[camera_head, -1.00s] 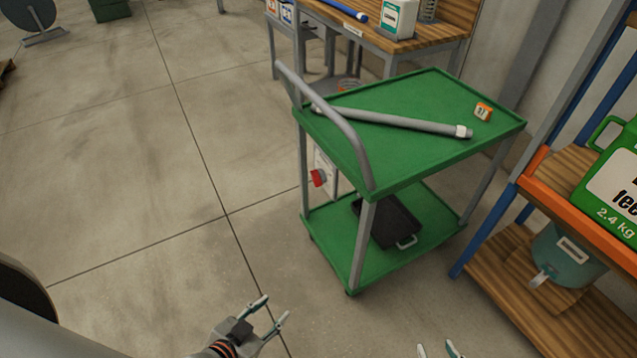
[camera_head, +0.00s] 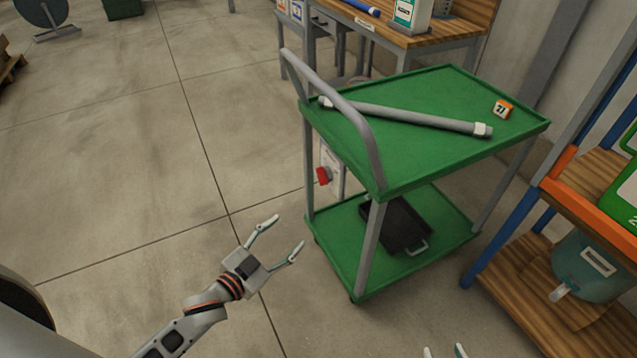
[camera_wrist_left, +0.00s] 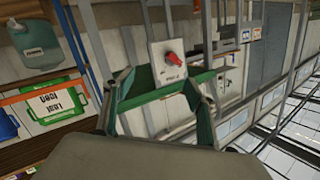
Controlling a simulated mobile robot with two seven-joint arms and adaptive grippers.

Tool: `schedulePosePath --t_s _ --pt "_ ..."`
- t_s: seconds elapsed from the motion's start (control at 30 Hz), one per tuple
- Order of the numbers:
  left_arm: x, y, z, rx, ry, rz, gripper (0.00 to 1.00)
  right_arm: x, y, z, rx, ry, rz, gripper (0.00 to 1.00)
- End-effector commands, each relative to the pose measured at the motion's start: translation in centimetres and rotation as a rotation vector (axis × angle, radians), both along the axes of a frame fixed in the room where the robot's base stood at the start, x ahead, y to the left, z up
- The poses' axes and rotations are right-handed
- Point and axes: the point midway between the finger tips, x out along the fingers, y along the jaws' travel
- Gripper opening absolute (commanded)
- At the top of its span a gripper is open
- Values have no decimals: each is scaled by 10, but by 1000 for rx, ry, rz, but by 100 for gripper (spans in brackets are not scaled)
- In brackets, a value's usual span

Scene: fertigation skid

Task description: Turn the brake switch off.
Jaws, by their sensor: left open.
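The brake switch is a red knob (camera_head: 323,176) on a pale plate (camera_head: 336,170) at the handle end of the green cart (camera_head: 455,160), below its top tray. In the left wrist view the red knob (camera_wrist_left: 172,58) sits on its white plate, above and between my fingers. My left gripper (camera_head: 289,231) is open and empty, in front of the cart's handle end and apart from the switch. Only the fingertips of my right gripper (camera_head: 444,351) show at the bottom edge, spread apart; the rest is out of frame.
A grey pipe (camera_head: 405,116) and a small orange block (camera_head: 503,109) lie on the cart's top. A black bin (camera_head: 400,228) is on its lower shelf. A shelf rack (camera_head: 540,205) stands close at right, a workbench (camera_head: 440,40) behind.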

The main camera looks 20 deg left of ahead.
Motion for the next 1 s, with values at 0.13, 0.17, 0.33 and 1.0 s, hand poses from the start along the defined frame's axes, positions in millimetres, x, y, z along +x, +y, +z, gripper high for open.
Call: schedulePosePath --t_s 0.13,0.17,0.33,1.0 --pt "56 8 -1 60 -144 -114 56 -4 5 -23 8 11 9 38" --pt "66 9 1 71 -169 -138 56 -4 6 -25 10 12 10 38" --pt "113 17 1 147 -275 -291 56 -7 11 -39 18 22 17 38" --pt "184 18 0 260 -334 -515 56 -5 18 -46 40 24 23 38"
